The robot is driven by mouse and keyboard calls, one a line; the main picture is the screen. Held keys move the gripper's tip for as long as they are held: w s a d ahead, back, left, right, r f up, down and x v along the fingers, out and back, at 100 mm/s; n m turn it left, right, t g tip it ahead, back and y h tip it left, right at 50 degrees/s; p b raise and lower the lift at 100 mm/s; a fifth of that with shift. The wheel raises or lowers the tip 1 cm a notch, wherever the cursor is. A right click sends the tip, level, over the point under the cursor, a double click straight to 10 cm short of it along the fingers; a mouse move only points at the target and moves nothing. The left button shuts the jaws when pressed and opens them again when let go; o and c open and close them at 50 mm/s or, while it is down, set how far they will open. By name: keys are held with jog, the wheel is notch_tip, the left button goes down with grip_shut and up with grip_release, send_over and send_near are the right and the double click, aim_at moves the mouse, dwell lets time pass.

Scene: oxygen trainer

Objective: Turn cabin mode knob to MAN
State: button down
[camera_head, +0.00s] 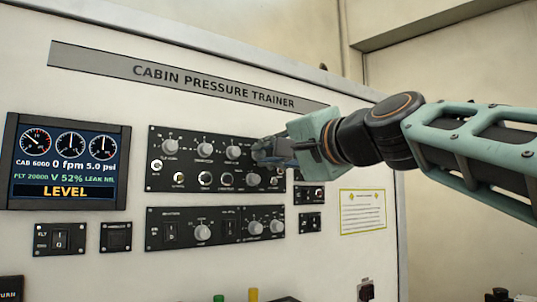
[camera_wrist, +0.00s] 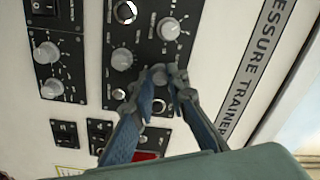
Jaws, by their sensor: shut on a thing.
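The upper black control panel (camera_head: 150,185) carries a top row of grey knobs and a lower row of round controls. My gripper (camera_head: 264,152) is at the right end of the top row. In the wrist view, my gripper (camera_wrist: 160,76) has its fingertips closed around a small grey knob (camera_wrist: 158,71), mostly hidden between them. The labels are too small to read, so the held knob's setting cannot be told.
A display (camera_head: 66,160) at the left reads LEVEL. A lower panel (camera_head: 155,240) with knobs and switches is under the upper one. Small switch modules (camera_head: 311,222) sit to the right, near a green-edged notice (camera_head: 363,211). The wall above the panels is clear up to the title strip.

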jog(key=shift+m+p, duration=0.3)
jog(key=shift+m, duration=1.7)
jog(key=c, duration=1.9)
grip_release()
jog(key=v, duration=1.2)
